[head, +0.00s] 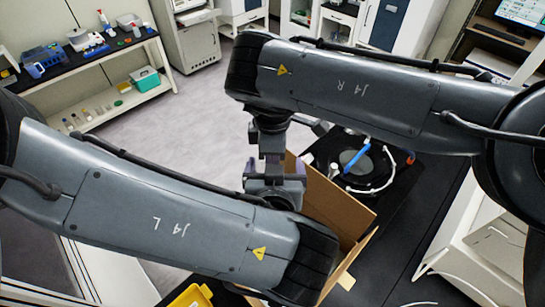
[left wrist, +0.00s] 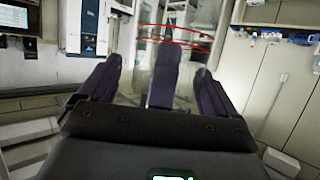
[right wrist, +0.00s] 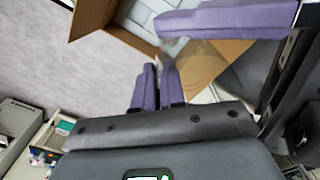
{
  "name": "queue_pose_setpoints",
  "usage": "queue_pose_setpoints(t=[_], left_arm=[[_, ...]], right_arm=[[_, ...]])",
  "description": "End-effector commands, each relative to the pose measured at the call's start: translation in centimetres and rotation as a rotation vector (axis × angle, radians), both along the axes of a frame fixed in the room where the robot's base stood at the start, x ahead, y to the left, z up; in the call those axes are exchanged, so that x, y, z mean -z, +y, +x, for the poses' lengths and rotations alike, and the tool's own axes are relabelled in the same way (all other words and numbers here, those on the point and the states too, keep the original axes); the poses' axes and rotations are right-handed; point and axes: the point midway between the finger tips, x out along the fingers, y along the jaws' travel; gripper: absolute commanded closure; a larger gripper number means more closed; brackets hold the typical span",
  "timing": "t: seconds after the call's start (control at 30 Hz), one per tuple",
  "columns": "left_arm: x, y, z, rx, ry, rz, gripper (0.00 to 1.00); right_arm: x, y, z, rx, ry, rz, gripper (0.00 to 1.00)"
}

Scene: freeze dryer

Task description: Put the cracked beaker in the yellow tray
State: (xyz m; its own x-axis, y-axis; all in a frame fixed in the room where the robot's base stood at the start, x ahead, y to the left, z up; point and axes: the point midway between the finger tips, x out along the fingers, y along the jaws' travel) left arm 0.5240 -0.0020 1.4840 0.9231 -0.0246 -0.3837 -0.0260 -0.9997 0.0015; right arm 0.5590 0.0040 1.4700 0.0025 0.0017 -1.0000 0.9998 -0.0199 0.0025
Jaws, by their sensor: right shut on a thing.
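The cracked beaker is clear glass and hard to see. It shows as a faint glassy shape with red lines in the left wrist view (left wrist: 185,42). My right gripper (right wrist: 159,70) is nearly closed, its purple fingers on the glass. My left gripper (head: 273,172) is just below the right one in the head view. In the left wrist view its two outer fingers are spread wide, with the beaker and a right finger between them. The yellow tray (head: 205,292) shows only partly at the bottom of the head view, below my left arm.
An open cardboard box (head: 342,203) stands on the black bench just behind and right of the grippers. A black round device with a blue rod (head: 357,156) is beyond it. A side shelf (head: 110,95) with lab items is far left. Both arms hide much of the bench.

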Motion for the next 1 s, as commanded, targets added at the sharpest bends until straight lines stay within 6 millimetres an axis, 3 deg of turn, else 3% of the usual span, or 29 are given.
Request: queue_pose_setpoints(t=[0.37,1.0], left_arm=[[-0.2,0.1,-0.2,-0.001,-0.002,0.003,0.0],[-2.5,0.0,-6.7,0.002,0.006,-0.008,0.0]], right_arm=[[0.0,0.0,-0.1,-0.001,0.003,-0.001,1.0],[0.0,0.0,-0.1,-0.001,0.003,-0.001,1.0]])
